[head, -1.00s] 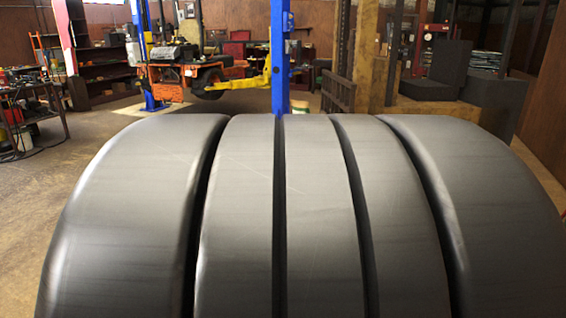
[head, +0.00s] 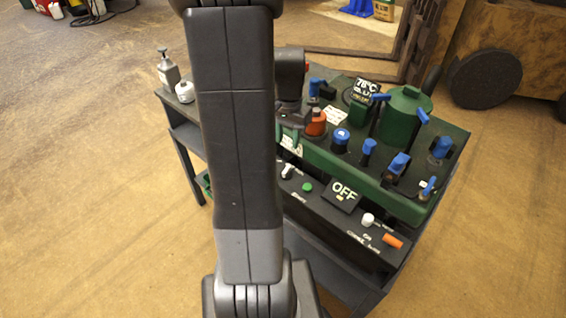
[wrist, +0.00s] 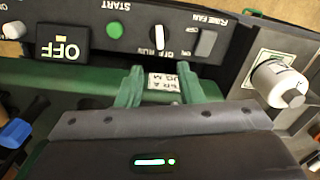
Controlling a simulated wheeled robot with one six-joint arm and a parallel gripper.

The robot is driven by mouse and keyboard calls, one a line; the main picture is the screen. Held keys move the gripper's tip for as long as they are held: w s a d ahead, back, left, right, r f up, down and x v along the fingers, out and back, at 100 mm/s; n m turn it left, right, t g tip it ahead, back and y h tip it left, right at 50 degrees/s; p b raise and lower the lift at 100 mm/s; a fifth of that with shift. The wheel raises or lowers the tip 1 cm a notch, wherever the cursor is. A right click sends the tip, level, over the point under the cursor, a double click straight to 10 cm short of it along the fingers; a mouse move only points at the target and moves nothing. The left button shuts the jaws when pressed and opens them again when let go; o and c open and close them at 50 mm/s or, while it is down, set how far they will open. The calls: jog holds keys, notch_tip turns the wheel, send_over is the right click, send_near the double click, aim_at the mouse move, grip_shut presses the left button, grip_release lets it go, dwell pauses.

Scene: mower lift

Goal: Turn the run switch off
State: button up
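The run switch is a small knob with a white pointer on the control strip. It shows in the wrist view (wrist: 158,38), upside down, beside partly legible OFF and RUN lettering. Its pointer lies roughly upright in that picture; I cannot tell which label it marks. It also shows in the head view (head: 287,171), just right of my arm. A display reading OFF (head: 344,193) is on the same strip. My gripper (wrist: 160,82) is open and empty, its two fingers apart, below the switch in the wrist picture and not visibly touching it. In the head view my arm hides part of the cart.
A green START button (wrist: 115,30) and a FUME FAN rocker (wrist: 205,43) flank the switch. The cart top (head: 455,133) holds a green tank (head: 404,115), blue-handled valves and an orange part (head: 316,123). A white cylinder (wrist: 279,83) is close right of my gripper.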

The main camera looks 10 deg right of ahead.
aim_at(287, 168)
notch_tip(287, 168, down, 11)
jog(key=shift+f+b, duration=0.2)
jog(key=shift+b, duration=0.1)
grip_shut()
